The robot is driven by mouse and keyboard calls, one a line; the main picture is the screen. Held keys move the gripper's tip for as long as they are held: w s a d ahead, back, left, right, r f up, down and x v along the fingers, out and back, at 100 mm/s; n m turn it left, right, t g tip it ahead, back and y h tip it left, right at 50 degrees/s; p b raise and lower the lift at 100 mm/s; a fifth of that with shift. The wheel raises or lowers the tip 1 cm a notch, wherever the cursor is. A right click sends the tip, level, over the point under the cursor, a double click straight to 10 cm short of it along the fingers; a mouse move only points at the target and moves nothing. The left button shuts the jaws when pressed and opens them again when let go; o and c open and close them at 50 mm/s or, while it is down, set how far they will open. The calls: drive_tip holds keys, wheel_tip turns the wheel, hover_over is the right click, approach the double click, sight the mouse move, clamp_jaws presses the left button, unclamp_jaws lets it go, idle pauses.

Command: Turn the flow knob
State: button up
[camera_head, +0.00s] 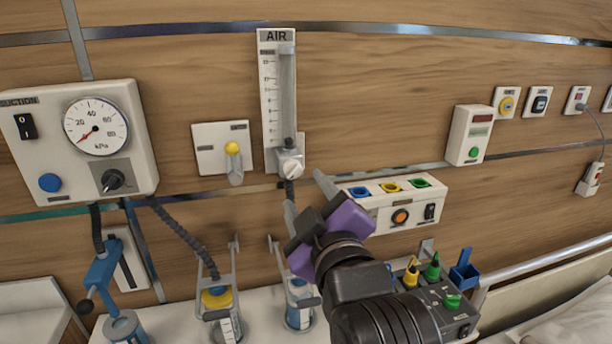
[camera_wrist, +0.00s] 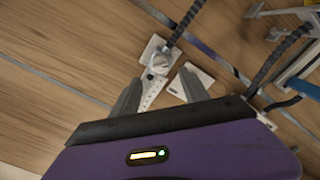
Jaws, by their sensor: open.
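The flow knob (camera_head: 291,168) is a small pale knob at the foot of the AIR flowmeter (camera_head: 269,88), a clear upright tube with a scale on the wall. In the wrist view the flow knob (camera_wrist: 158,65) lies just beyond the fingertips, near the line between them. My gripper (camera_head: 306,190) has a purple body and is below and slightly right of the knob in the head view. Its two grey fingers are apart in the wrist view (camera_wrist: 160,80), with nothing held between them. I see no contact with the knob.
A socket box (camera_head: 395,207) is on the right, close to my gripper. A dark hose (camera_wrist: 187,20) runs from the flowmeter. Jars (camera_head: 218,300) stand below.

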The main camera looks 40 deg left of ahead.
sight(295, 174)
drive_tip(key=shift+p+x, duration=0.6)
drive_tip(key=shift+x, duration=2.85)
clamp_jaws()
